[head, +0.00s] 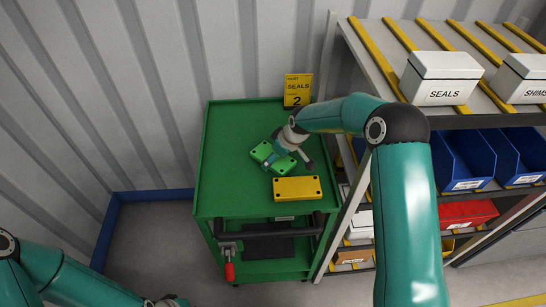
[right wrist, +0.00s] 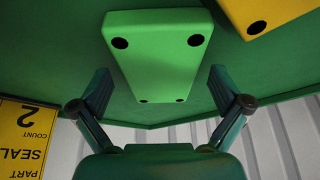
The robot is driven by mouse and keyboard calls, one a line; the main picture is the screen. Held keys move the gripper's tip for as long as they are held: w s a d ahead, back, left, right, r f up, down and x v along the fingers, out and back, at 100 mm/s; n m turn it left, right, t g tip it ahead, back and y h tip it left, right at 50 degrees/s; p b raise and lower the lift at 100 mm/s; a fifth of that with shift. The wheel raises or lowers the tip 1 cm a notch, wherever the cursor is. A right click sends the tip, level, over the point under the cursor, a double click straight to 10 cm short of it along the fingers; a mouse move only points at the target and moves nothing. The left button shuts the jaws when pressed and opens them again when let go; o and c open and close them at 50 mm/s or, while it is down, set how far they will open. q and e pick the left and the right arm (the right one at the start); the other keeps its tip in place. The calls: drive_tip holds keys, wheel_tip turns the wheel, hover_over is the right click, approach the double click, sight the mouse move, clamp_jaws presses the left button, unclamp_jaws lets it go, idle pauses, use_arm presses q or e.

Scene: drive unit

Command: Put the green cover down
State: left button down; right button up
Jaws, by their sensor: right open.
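The green cover (head: 262,152) lies on the top of the green cart (head: 228,135), partly hidden by my right gripper (head: 291,156) in the head view. In the right wrist view the cover (right wrist: 158,45) is a flat lighter-green plate with dark holes at its corners. My right gripper (right wrist: 159,78) is open, with one finger on each side of the cover and gaps showing between them. The cover appears to rest flat on the cart top. My left arm shows at the lower left of the head view; its gripper is cut off by the bottom edge.
A yellow cover (head: 297,188) lies on the cart top just in front of the green one. A yellow SEALS sign (head: 298,88) stands at the cart's back edge. A shelf with white boxes (head: 440,78) and blue bins (head: 462,160) stands to the right. The cart's left side is clear.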

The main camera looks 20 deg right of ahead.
drive_tip(key=b+v, duration=0.2)
drive_tip(key=v, duration=1)
drive_tip(key=shift+s, duration=0.2)
